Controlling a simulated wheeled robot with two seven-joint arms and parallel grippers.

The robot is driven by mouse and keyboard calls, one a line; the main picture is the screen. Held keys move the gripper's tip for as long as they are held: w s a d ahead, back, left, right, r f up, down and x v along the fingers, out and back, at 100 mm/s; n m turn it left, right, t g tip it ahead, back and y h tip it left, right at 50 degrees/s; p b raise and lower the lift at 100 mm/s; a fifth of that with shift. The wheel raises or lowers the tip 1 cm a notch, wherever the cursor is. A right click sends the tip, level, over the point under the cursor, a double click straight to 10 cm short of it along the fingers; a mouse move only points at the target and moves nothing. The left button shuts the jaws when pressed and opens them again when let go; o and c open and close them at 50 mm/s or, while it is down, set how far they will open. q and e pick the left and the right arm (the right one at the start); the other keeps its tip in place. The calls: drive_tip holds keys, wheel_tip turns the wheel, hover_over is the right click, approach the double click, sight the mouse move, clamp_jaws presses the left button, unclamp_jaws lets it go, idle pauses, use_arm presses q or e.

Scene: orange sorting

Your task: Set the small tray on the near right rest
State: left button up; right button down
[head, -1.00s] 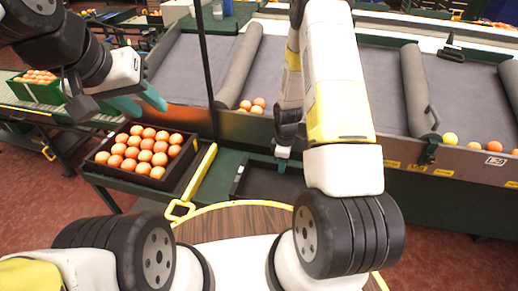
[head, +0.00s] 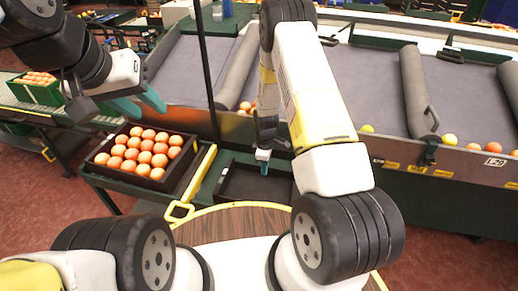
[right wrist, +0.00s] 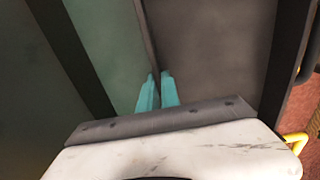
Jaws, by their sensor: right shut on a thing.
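The small tray (head: 228,186) is dark, empty and rectangular, over the green bench (head: 205,198) in front of me; I cannot tell whether it touches the bench. My right gripper (head: 263,165) is shut on its far-side wall. In the right wrist view, the teal fingertips (right wrist: 158,90) pinch the tray's thin wall (right wrist: 144,25), with the tray floor (right wrist: 210,55) on the right and green surface on the left. My right forearm hides part of the tray's right side. My left gripper (head: 137,104) is open and empty, above the orange-filled tray. I cannot make out the near right rest.
A dark tray (head: 172,184) full of oranges stands left of the small tray, with a yellow handle (head: 202,172) between them. Sloped grey sorting lanes (head: 375,90) with loose fruit lie behind. A thin dark post (head: 207,70) rises behind the bench. A wooden round top (head: 240,222) is nearest me.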

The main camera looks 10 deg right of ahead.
drive_tip(key=shift+f, duration=0.1)
drive_tip(key=c, duration=1.6)
unclamp_jaws()
drive_tip(key=s+r+m+t+y, duration=0.1)
drive_tip(key=s+r+m+t, duration=0.2)
drive_tip(key=r, duration=1.5)
drive_tip(key=s+r+m, duration=0.3)
drive_tip(key=s+r, duration=0.1)
drive_tip(key=r, duration=1.4)
drive_tip(key=s+r+m+t, duration=0.1)
drive_tip(key=s+r+m, duration=0.1)
drive_tip(key=s, duration=0.3)
drive_tip(key=s+r+m+t, duration=0.1)
drive_tip(key=s+r+m, duration=0.1)
drive_tip(key=s+r, duration=0.3)
drive_tip(key=s+d+r+m+t+y, duration=0.1)
drive_tip(key=s+r+m, duration=0.1)
drive_tip(key=s+r, duration=0.2)
drive_tip(key=shift+s+d+r+m, duration=0.1)
drive_tip(key=shift+s+r+m, duration=0.1)
drive_tip(key=shift+s, duration=0.45)
drive_tip(key=shift+s+r+m, duration=0.1)
drive_tip(key=shift+s+m, duration=0.1)
drive_tip(key=shift+s, duration=0.45)
